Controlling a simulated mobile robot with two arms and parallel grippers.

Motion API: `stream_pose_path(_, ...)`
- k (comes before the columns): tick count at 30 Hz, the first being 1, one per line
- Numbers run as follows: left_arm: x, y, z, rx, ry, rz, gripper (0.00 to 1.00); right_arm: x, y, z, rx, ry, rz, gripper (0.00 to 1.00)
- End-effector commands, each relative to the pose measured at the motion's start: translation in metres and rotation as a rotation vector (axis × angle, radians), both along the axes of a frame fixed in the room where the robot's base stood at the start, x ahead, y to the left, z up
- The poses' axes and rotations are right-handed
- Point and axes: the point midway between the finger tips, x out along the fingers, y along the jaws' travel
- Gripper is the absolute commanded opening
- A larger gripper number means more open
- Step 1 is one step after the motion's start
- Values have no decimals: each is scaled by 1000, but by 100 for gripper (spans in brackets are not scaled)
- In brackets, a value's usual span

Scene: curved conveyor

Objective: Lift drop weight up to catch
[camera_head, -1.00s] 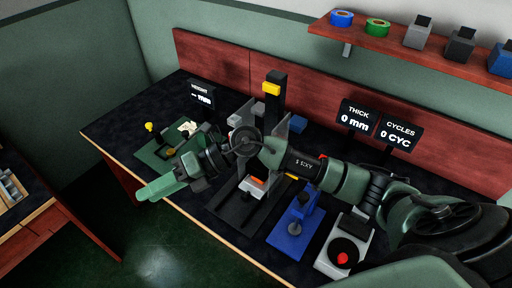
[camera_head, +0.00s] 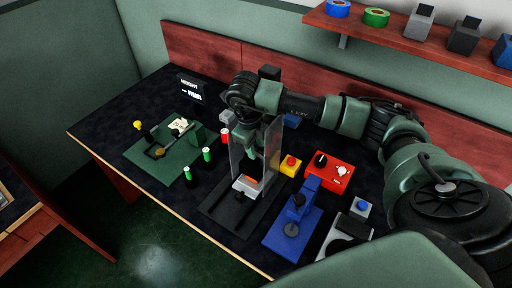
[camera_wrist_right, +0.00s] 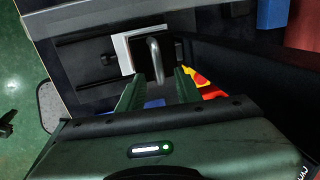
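A drop tester stands mid-bench with clear side panels (camera_head: 237,160), a dark base (camera_head: 222,205) and a pale block with an orange mark low in front. My right arm covers most of its tower (camera_head: 270,73). My right gripper (camera_head: 268,136) points down between the panels. In the right wrist view, the right gripper (camera_wrist_right: 160,78) is open, with a grey looped bar (camera_wrist_right: 155,58) in line with the gap between its fingers. Behind the bar is a pale square frame (camera_wrist_right: 128,40). I cannot tell whether the bar belongs to the drop weight; the catch is hidden. My left gripper is not in view.
A blue press (camera_head: 292,222) and a red box (camera_head: 332,172) with knobs stand right of the tester. A yellow base with a red button (camera_head: 290,165) is close by. Green and red cylinders and a green mat (camera_head: 150,165) lie left. A shelf (camera_head: 400,45) runs above.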

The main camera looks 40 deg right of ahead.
Motion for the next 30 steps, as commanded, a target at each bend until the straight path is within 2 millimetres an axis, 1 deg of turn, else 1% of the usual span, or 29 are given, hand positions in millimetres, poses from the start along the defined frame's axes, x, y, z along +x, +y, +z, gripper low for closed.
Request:
stream_pose_path(3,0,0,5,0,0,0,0,1,-2,-13,1,1,0,34)
stream_pose_path(6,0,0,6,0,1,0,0,1,-3,-20,2,1,1,34)
stream_pose_path(14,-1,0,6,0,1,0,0,2,-3,-23,2,-1,1,34)
stream_pose_path(15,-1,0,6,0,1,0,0,2,-3,-23,2,-1,1,32)
stream_pose_path(17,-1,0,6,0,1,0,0,2,-3,-23,3,-1,1,15)
stream_pose_path(18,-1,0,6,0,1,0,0,2,-3,-23,3,-1,1,4)
stream_pose_path(19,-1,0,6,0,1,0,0,2,-3,-23,3,-1,1,0)
stream_pose_path(30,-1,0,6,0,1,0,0,2,-3,-22,2,-1,1,0)
